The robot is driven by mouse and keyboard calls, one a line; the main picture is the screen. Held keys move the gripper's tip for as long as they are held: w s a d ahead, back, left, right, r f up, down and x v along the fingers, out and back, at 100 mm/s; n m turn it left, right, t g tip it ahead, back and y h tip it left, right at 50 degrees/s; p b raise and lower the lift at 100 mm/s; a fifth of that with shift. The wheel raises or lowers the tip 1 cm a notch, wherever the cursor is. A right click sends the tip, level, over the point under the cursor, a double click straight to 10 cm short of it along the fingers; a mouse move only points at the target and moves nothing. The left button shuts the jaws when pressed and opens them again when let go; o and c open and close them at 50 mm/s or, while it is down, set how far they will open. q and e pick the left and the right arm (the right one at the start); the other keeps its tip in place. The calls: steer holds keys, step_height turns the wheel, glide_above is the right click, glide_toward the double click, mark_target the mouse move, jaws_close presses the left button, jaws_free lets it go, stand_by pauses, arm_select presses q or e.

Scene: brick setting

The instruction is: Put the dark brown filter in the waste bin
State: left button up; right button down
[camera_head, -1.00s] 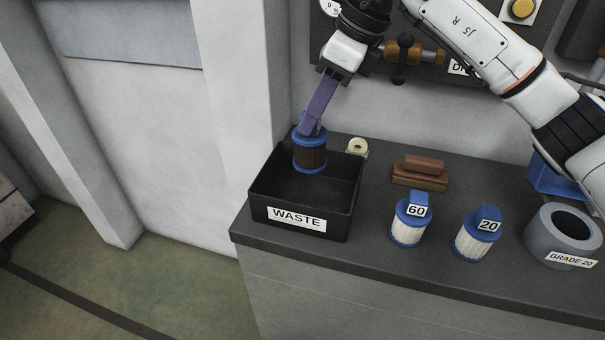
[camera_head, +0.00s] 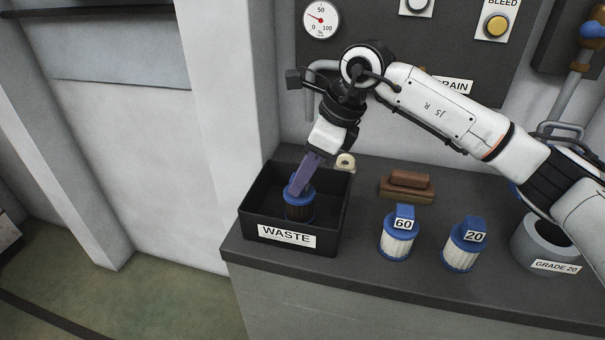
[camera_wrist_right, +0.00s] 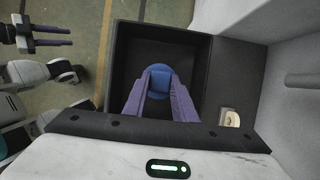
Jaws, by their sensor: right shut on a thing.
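The dark brown filter (camera_head: 299,211), with blue end caps, is upright inside the black waste bin (camera_head: 333,222). My right gripper (camera_head: 298,189) reaches down into the bin and is shut on the filter's blue top. Whether the filter touches the bin floor is hidden by the front wall. In the right wrist view the blue cap (camera_wrist_right: 159,74) sits between the purple fingers of the right gripper (camera_wrist_right: 159,82), within the walls of the bin (camera_wrist_right: 124,60). My left gripper (camera_wrist_right: 50,36) shows at the upper left of that view, empty, its fingers apart, away from the bin.
To the right on the counter (camera_head: 350,260) stand white filters marked 60 (camera_head: 397,243) and 20 (camera_head: 462,256), then a grey GRADE 20 holder (camera_head: 530,245). A brown block (camera_head: 407,187) and a small cream roll (camera_head: 345,162) lie behind. A panel with a gauge (camera_head: 321,19) is on the wall.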

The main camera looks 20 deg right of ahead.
steer(key=c, duration=1.5)
jaws_free()
steer(key=shift+f, duration=0.1)
steer(key=shift+o, duration=0.2)
steer(key=shift+r, duration=0.25)
steer(key=v, duration=1.1)
steer(key=shift+r, duration=0.4)
steer(key=shift+s+d, duration=0.1)
